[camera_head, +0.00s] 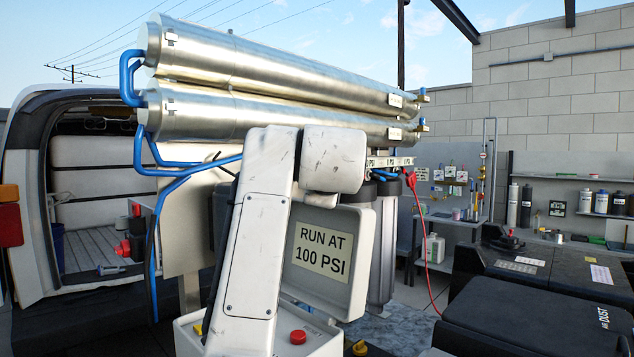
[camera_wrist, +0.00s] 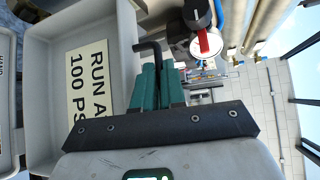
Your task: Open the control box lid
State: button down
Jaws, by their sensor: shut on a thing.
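The control box (camera_head: 262,343) is at the bottom of the head view, with a red button (camera_head: 298,337) on its panel. Its grey lid (camera_head: 312,288) stands raised, showing its inner face with a "RUN AT 100 PSI" label (camera_head: 322,250). In the wrist view the lid (camera_wrist: 48,105) fills the left side. My gripper (camera_wrist: 160,70) has teal fingers close together beside the lid's edge, shut on a bent black handle (camera_wrist: 148,47). Where the handle joins the lid is not clear. In the head view my arm hides the fingers and part of the lid.
Two steel membrane tubes (camera_head: 270,75) with blue hoses run above the box. Grey filter housings (camera_head: 384,240) stand behind the lid. An open van (camera_head: 90,200) is at left, and a dark workbench (camera_head: 520,265) is at right.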

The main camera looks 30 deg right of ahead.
jog(key=shift+r+t, duration=0.3)
jog(key=shift+r, duration=0.45)
jog(key=c, duration=1.5)
grip_release()
jog(key=shift+f, duration=0.2)
jog(key=b+v, duration=0.3)
jog(key=v, duration=0.7)
jog(key=shift+s+a+b, duration=0.15)
jog(key=shift+s+b, duration=0.15)
jog(key=shift+b, duration=0.1)
jog(key=shift+a, duration=0.1)
